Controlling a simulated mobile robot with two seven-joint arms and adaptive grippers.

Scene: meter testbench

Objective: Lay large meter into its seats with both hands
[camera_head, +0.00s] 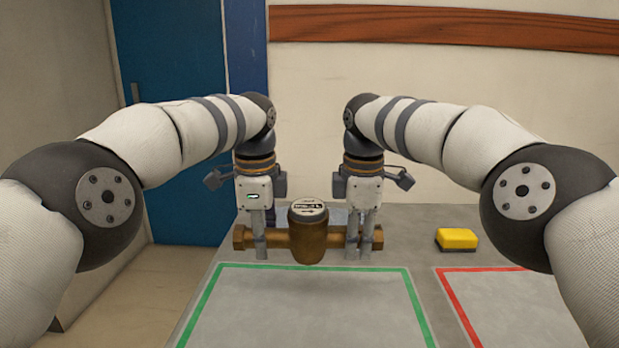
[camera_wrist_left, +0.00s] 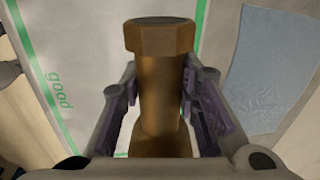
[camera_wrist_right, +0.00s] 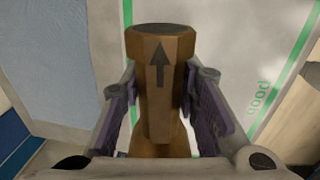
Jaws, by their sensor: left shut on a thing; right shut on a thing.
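The large meter (camera_head: 309,240) is a brass body with a round dial on top and a pipe end on each side. It hangs level, apparently above the grey table. My left gripper (camera_head: 259,240) is shut on the left pipe end, and the brass pipe (camera_wrist_left: 160,90) shows between its pads in the left wrist view. My right gripper (camera_head: 361,240) is shut on the right pipe end. In the right wrist view that pipe (camera_wrist_right: 160,85) carries a dark arrow. I cannot make out the seats in any view.
The grey table (camera_head: 440,220) bears a green-outlined area (camera_head: 310,268), marked "good" in the left wrist view, and a red-outlined area (camera_head: 465,308) to its right. A yellow block (camera_head: 456,239) lies behind the red area. A blue-grey mat (camera_wrist_left: 270,70) shows in the left wrist view.

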